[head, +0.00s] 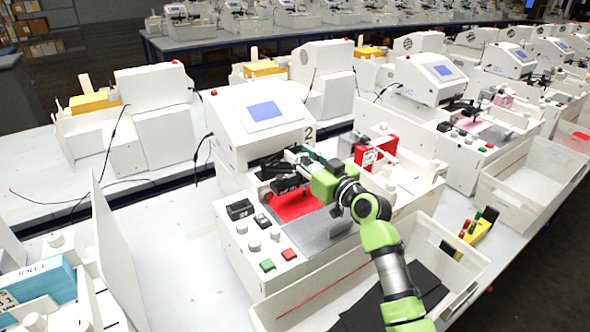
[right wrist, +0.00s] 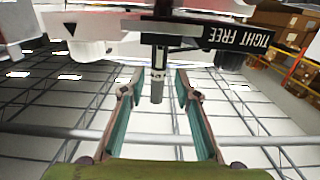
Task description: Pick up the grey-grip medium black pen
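In the right wrist view a slim pen-like piece (right wrist: 157,82), dark with a grey lower part, hangs from the plotter's holder bar (right wrist: 190,30) marked TIGHT and FREE. My right gripper (right wrist: 158,84) is open, with one finger on each side of this piece and a visible gap to both. In the head view my right gripper (head: 303,157) is at the pen carriage of plotter 2 (head: 262,115), above its red sheet (head: 295,205). The gripper and carriage hide the pen there. I cannot read its size or ink colour. My left gripper is out of view.
Green and red buttons (head: 289,254) and knobs sit on the plotter's front. A red box (head: 378,152) stands right of the gripper.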

